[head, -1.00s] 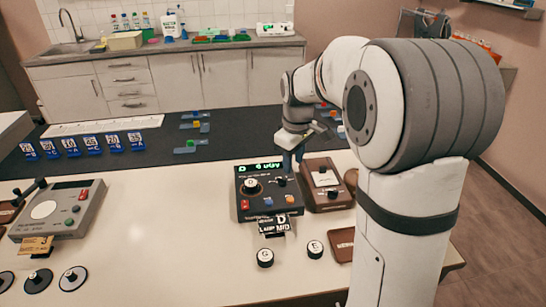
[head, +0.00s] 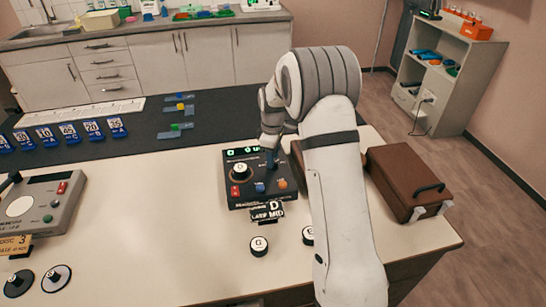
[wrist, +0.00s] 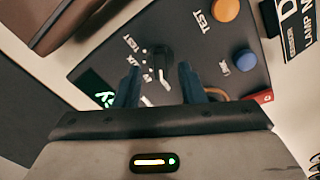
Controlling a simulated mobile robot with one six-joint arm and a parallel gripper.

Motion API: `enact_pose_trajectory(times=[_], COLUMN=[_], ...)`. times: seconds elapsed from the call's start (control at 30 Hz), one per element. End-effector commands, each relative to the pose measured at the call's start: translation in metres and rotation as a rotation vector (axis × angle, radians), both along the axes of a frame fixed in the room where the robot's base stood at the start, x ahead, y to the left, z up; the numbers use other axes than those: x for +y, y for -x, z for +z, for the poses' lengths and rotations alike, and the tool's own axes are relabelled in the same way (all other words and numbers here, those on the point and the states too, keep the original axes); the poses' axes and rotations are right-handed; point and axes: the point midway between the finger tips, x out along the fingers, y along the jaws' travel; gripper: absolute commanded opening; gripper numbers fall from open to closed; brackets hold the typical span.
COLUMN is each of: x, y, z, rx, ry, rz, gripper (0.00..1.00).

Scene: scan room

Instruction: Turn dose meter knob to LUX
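Gaps show between knob and fingers; contact is not clear. In the head view my gripper (head: 270,157) is over the meter's right side.
A black placard marked D, LAMP MID (head: 267,211) stands before the meter, with loose round caps (head: 259,246) nearby. A brown case (head: 400,185) is right of my arm. A grey device (head: 38,208) stands at left.

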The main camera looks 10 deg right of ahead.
Motion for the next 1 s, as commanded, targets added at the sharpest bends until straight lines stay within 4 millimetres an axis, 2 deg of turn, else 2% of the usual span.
enact_pose_trajectory(times=[0.13, 0.4, 0.83, 1.0], x=[-0.0007, -0.0013, -0.0019, -0.0016], y=[0.0002, 0.0002, 0.0002, 0.0002], z=[-0.0092, -0.0106, -0.0103, -0.0102], rx=[0.000, -0.001, -0.001, -0.001], ry=[0.000, 0.000, 0.000, 0.001], rz=[-0.002, -0.003, -0.004, -0.007], gripper=[0.36, 0.36, 0.00, 0.00])
